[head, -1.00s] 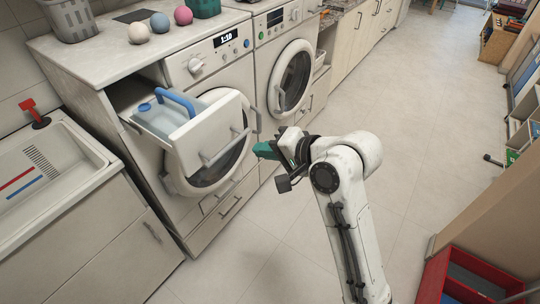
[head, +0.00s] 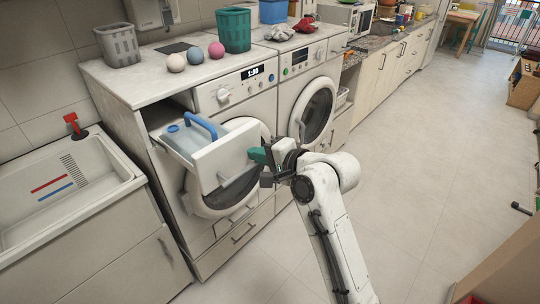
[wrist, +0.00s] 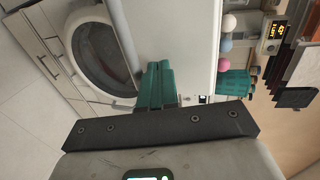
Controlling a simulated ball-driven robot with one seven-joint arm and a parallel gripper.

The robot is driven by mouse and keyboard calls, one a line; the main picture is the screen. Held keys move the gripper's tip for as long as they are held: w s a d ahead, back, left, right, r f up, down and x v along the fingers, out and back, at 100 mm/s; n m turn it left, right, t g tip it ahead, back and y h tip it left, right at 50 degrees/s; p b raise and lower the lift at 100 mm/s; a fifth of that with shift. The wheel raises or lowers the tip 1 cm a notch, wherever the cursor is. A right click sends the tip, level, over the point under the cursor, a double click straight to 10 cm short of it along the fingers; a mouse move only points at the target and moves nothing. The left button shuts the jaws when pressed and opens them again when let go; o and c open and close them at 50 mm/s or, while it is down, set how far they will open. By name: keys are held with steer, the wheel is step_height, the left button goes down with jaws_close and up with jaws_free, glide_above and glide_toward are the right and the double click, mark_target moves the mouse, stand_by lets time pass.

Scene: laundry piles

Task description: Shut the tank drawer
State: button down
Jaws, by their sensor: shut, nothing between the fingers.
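The tank drawer (head: 222,160) is pulled out of the upper left of the left-hand machine (head: 240,92). It has a pale front panel, a tank inside and a blue handle (head: 201,124) on top. My gripper (head: 257,156) has green fingers, pressed together and empty. The fingertips are at the right edge of the drawer's front; I cannot tell whether they touch it. In the wrist view the shut fingers (wrist: 156,84) point toward the pale drawer front (wrist: 178,35), which fills the upper middle.
The machine's round door (head: 222,196) is below the drawer. A second machine (head: 310,95) stands to the right. A sink (head: 62,185) is on the left. Balls (head: 196,55) and a green basket (head: 233,30) stand on top. The floor (head: 420,180) to the right is clear.

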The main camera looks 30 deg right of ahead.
steer(key=shift+w+a+f, duration=0.1)
steer(key=shift+w+a, duration=0.05)
steer(key=shift+w, duration=0.25)
